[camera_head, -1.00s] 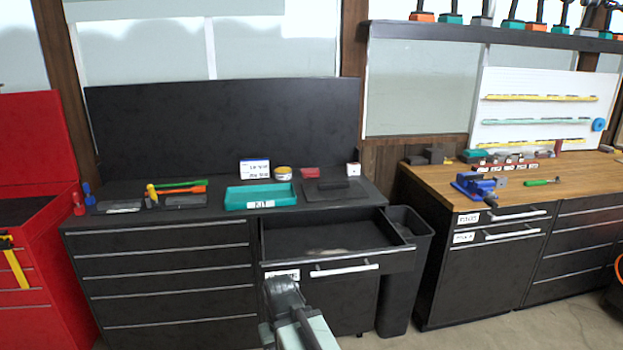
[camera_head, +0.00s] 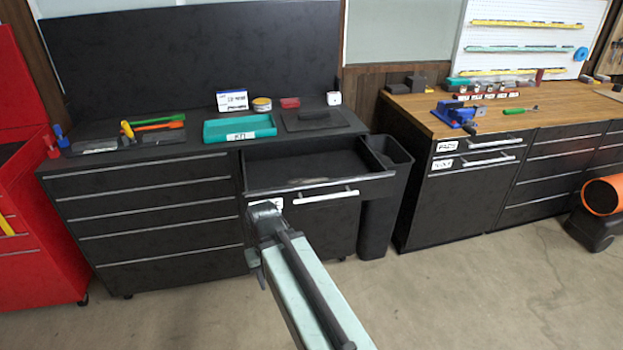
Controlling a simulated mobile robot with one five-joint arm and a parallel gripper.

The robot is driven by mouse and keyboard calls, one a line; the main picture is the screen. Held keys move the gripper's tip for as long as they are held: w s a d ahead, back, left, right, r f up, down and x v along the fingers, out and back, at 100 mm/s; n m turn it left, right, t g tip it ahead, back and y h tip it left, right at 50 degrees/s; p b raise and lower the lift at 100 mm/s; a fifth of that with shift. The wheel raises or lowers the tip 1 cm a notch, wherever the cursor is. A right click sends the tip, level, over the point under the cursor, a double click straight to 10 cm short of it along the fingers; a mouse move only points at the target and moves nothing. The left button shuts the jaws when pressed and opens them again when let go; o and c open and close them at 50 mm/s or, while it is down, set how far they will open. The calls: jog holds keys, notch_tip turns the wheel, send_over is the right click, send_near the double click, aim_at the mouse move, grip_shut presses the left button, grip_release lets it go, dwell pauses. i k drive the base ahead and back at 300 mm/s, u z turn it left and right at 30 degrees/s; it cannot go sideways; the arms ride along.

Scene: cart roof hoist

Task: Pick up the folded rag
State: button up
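My gripper (camera_head: 264,218) is at the end of my pale green arm, in front of the drawer's left front corner, well below and nearer than the red thing. Its fingers cannot be made out, and nothing shows held in it.
A teal tray (camera_head: 239,128), a round tin (camera_head: 262,104), a white label card (camera_head: 232,100) and a dark pad (camera_head: 314,119) share the cabinet top. A black bin (camera_head: 384,210) stands right of the drawer. A wooden workbench (camera_head: 450,118) is further right. The floor in front is clear.

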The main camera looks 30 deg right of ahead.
aim_at(288, 103)
jog(key=u, duration=0.85)
jog(key=k, duration=0.7)
jog(key=z, duration=1.3)
jog(key=i, duration=1)
jog(key=u, duration=0.05)
